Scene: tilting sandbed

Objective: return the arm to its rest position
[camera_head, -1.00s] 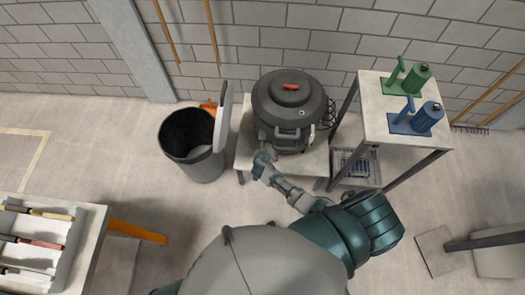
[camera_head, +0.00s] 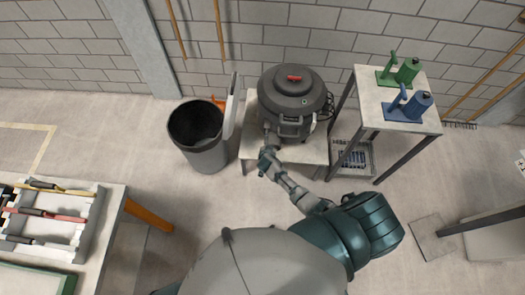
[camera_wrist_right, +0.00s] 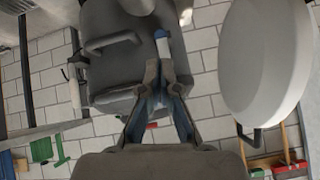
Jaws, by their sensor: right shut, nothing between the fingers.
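My right gripper (camera_head: 268,148) is at the near side of the dark grey lidded machine (camera_head: 292,100), close to its front fittings. In the right wrist view, the two fingers (camera_wrist_right: 163,72) come together at their tips, shut and empty. The machine (camera_wrist_right: 112,70) fills the upper middle there, and a small blue-and-white part (camera_wrist_right: 162,46) shows just beyond the tips. I cannot tell whether the fingertips touch the machine. My right arm (camera_head: 300,195) reaches forward from my body. My left gripper is out of view.
The machine stands on a low pale table (camera_head: 250,150). A dark bin (camera_head: 205,155) with a raised pale lid (camera_head: 235,105) is on its left. A stand (camera_head: 375,115) with green and blue devices is on the right. A bench (camera_head: 100,235) with tools is at lower left.

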